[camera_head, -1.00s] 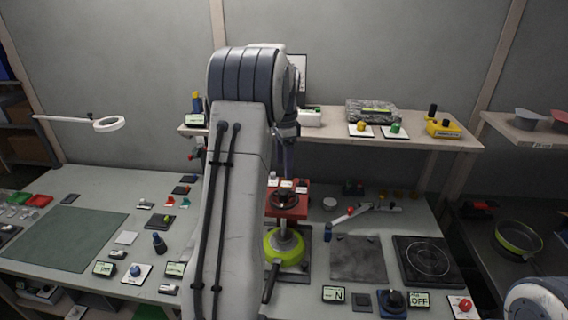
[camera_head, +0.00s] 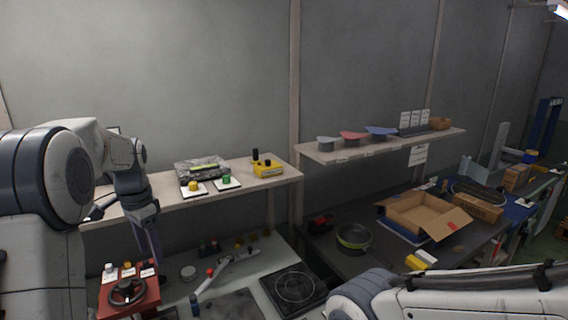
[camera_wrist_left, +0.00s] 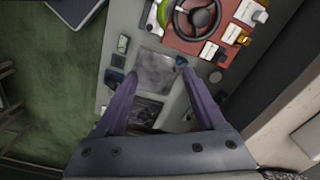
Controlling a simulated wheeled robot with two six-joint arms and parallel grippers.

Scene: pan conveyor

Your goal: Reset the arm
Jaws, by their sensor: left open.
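My left arm comes in at the left of the head view. Its gripper (camera_head: 150,240) hangs over the workbench, just behind the red press (camera_head: 140,305) with a black handwheel. In the left wrist view the two purple fingers are spread, with nothing between them, so my left gripper (camera_wrist_left: 157,78) is open and empty above the bench. The red press (camera_wrist_left: 180,30) shows at the top of that view, apart from the fingers. My right arm (camera_head: 470,298) stretches across the lower right of the head view; its gripper is not seen.
A dark hotplate (camera_head: 294,288) lies on the bench. A green-rimmed pan (camera_head: 353,237) and an open cardboard box (camera_head: 408,214) stand on the dark table to the right. Shelves hold a yellow control box (camera_head: 267,169) and coloured pans (camera_head: 381,132). Green floor (camera_wrist_left: 50,90) shows in the wrist view.

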